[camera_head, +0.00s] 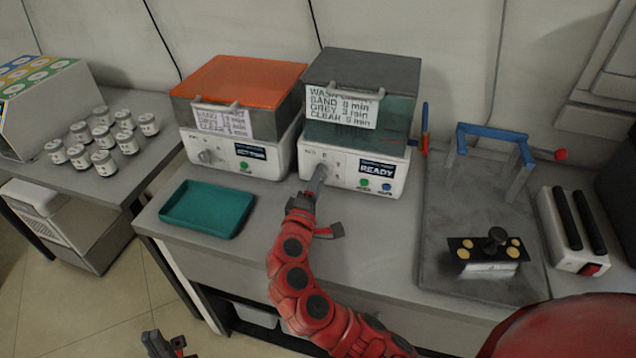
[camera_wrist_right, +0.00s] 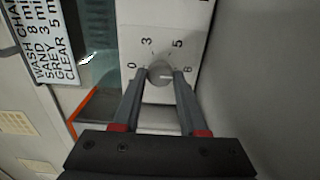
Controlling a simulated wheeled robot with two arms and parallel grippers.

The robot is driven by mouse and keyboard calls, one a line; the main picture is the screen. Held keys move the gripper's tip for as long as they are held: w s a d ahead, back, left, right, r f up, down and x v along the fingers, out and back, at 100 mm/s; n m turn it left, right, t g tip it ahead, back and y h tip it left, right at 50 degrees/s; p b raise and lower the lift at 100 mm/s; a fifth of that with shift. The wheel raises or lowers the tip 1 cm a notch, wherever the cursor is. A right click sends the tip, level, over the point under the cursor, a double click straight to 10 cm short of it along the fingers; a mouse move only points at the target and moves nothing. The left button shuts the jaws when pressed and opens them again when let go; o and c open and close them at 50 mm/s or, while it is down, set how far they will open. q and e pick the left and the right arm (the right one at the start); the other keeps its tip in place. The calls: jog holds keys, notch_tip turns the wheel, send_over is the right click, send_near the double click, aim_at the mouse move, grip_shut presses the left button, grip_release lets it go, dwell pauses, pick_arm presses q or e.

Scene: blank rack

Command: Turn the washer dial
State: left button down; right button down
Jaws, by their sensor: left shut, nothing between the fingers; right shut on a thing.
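The washer (camera_head: 350,165) is the grey-lidded machine with a white front, a "WASH" label and a "READY" display. Its dial (camera_wrist_right: 160,72) is a round grey knob with a light pointer line, among the marks 0, 3, 5 and one more. My right gripper (camera_wrist_right: 160,76) is shut on the dial, one finger on each side. My left gripper (camera_head: 165,345) is low at the bottom edge of the head view, away from the bench, shut and empty.
An orange-lidded machine (camera_head: 240,78) stands left of the washer. A teal tray (camera_head: 208,209) lies on the bench in front of it. A slab (camera_head: 440,230) with a blue frame (camera_head: 490,133) is at the right. Several white jars (camera_head: 104,162) stand on the left table.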

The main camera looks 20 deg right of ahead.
jog(key=shift+c, duration=2.3)
grip_release()
jog(key=v, duration=1.7)
jog(key=shift+s+a, duration=0.15)
jog(key=shift+s, duration=0.05)
jog(key=shift+f, duration=0.1)
